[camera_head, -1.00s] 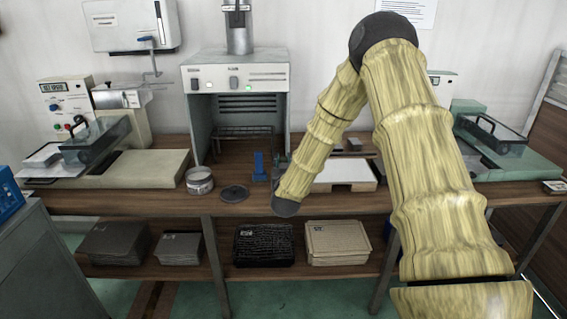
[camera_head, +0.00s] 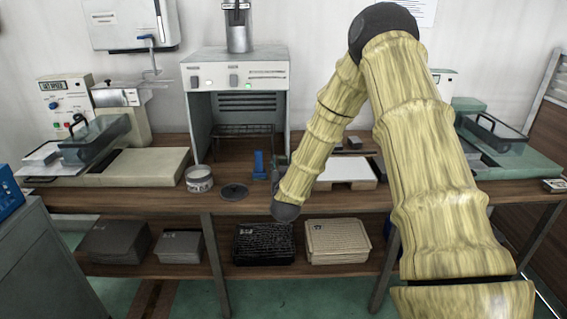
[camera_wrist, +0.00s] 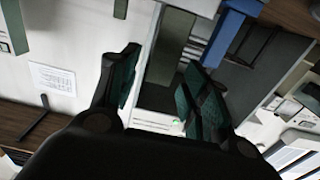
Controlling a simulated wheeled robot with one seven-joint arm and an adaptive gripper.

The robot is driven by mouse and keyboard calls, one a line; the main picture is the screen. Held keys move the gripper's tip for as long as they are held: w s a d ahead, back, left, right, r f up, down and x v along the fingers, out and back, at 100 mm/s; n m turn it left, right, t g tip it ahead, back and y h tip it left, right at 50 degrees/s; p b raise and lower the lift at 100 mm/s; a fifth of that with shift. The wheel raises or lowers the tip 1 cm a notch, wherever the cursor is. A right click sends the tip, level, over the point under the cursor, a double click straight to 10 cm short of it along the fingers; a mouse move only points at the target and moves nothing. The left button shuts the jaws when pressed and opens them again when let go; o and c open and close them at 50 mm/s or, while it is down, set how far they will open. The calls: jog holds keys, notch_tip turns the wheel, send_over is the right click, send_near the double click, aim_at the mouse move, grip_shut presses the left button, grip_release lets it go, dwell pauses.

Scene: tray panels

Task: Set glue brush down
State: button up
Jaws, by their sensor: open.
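A blue upright piece (camera_head: 259,165) stands on the bench in front of the grey cabinet. I cannot tell whether it is the glue brush or its holder. A blue piece also shows at the top of the wrist view (camera_wrist: 228,32), beyond and to the right of the fingers. My gripper (camera_wrist: 162,82) is open, with nothing seen between its two green-padded fingers. In the head view it is mostly hidden by my arm, just right of the blue piece. A round pot (camera_head: 199,180) stands to the left, with a dark round lid (camera_head: 234,192) beside it.
A white panel (camera_head: 347,170) lies on the bench right of my arm. The open-fronted cabinet (camera_head: 236,75) rises behind.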

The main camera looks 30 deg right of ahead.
jog(key=b+v, duration=0.1)
jog(key=v, duration=0.8)
jog(key=s+a+f+n+g+y, duration=0.15)
jog(key=s+a+f, duration=0.25)
jog(key=f, duration=0.4)
jog(key=s+a+f+n+g+y, duration=0.1)
jog(key=s+a+f+g+y, duration=0.25)
jog(key=f, duration=0.55)
jog(key=s+a+f+n+g+y, duration=0.1)
jog(key=s+a+f+n+y, duration=0.1)
jog(key=s+a+f, duration=0.45)
jog(key=s+a+f+g+y, duration=0.1)
jog(key=s+a+f+g, duration=0.1)
jog(key=s+f, duration=0.3)
jog(key=s+a+f+n+g+y, duration=0.1)
jog(key=s+a+f+g, duration=0.2)
jog(key=s, duration=1.1)
jog(key=s+a+f+g, duration=0.3)
jog(key=s+f+g, duration=0.1)
jog(key=s+f, duration=0.4)
jog(key=shift+s+f+y, duration=0.25)
jog(key=shift+s+y, duration=0.15)
jog(key=shift+s, duration=0.5)
jog(key=shift+n, duration=0.25)
